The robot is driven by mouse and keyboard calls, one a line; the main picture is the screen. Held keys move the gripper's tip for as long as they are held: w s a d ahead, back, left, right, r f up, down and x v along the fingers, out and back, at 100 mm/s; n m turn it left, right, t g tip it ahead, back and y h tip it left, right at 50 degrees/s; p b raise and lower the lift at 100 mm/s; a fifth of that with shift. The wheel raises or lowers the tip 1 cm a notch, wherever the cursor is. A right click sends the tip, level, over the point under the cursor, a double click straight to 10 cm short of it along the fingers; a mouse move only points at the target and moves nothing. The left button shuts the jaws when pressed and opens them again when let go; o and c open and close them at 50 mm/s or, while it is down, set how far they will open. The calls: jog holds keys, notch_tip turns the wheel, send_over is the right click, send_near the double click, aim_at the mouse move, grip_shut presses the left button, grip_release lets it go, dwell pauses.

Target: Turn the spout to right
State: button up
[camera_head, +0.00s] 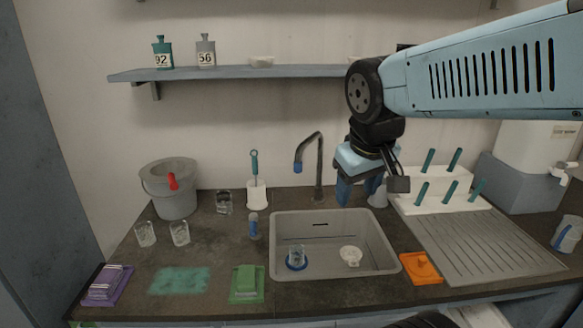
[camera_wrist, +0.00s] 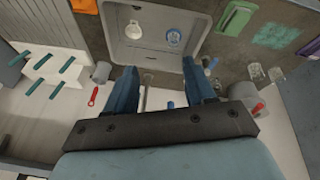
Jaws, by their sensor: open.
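The faucet (camera_head: 319,178) is a dark grey curved pipe behind the sink. Its spout (camera_head: 309,140) arches to the left and ends in a blue tip (camera_head: 298,167) pointing down. My gripper (camera_head: 358,195) is to the right of the faucet, pointing down behind the sink's back right part, apart from the spout. In the wrist view my gripper (camera_wrist: 158,68) has its two blue fingers spread with nothing held between them. A thin grey upright part shows between the fingers in that view, probably the faucet, partly hidden by the gripper body.
A brush holder (camera_head: 257,194) stands left of the faucet. A grey cup (camera_head: 378,198) and a white rack (camera_head: 433,199) are close to my gripper's right. A shelf (camera_head: 230,73) runs above.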

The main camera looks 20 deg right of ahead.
jog(key=w+d+f+n+g+h, duration=0.3)
jog(key=w+f+n+h, duration=0.1)
jog(key=w+n+h, duration=0.15)
jog(key=n+t+h, duration=0.7)
jog(key=n+t, duration=0.4)
jog(key=n, duration=0.8)
send_near(295, 168)
jog(key=x, duration=1.1)
jog(key=shift+w+d, duration=0.15)
jog(key=shift+d, duration=0.1)
grip_shut()
jog(key=shift+a, duration=0.1)
